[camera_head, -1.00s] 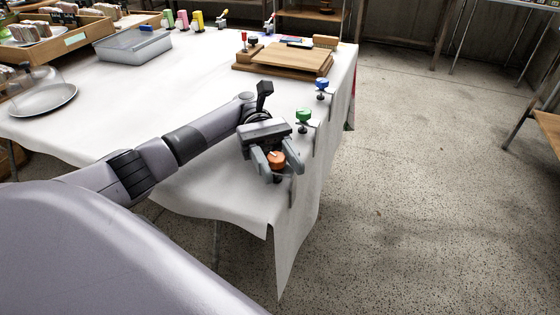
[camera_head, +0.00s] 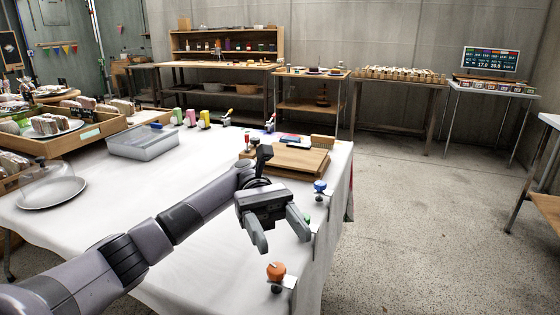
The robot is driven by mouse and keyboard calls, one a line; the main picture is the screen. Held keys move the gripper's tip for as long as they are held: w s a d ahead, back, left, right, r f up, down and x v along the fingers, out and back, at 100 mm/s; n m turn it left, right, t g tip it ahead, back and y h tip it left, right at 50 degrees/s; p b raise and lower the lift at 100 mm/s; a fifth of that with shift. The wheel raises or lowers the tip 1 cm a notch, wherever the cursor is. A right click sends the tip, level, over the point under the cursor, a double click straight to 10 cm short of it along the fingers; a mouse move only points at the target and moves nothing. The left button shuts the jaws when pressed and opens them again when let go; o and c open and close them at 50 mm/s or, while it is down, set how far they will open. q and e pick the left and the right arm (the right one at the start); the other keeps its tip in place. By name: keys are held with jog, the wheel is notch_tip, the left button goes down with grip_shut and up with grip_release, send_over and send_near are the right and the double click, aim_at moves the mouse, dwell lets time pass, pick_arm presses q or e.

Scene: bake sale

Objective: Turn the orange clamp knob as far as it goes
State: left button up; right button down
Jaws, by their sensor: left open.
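The orange clamp knob (camera_head: 276,270) sits on its clamp at the near right edge of the white-clothed table (camera_head: 150,195). My left gripper (camera_head: 282,240) is open and empty, above and beyond the knob in the picture, apart from it. The green clamp knob (camera_head: 307,219) shows just past the gripper's right finger, partly hidden by it. The blue clamp knob (camera_head: 320,186) is farther along the same edge. My right gripper is out of view.
A wooden board (camera_head: 287,160) lies on the table beyond the gripper. A clear grey bin (camera_head: 143,143), a plate under a clear dome (camera_head: 50,192) and a wooden crate (camera_head: 90,135) stand at the left. Open floor (camera_head: 420,230) lies to the right.

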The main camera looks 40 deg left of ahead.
pick_arm(q)
notch_tip(320, 180, up, 10)
jog(key=p, duration=0.2)
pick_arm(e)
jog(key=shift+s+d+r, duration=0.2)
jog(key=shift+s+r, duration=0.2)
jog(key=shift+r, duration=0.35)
pick_arm(q)
jog(key=shift+r, duration=0.1)
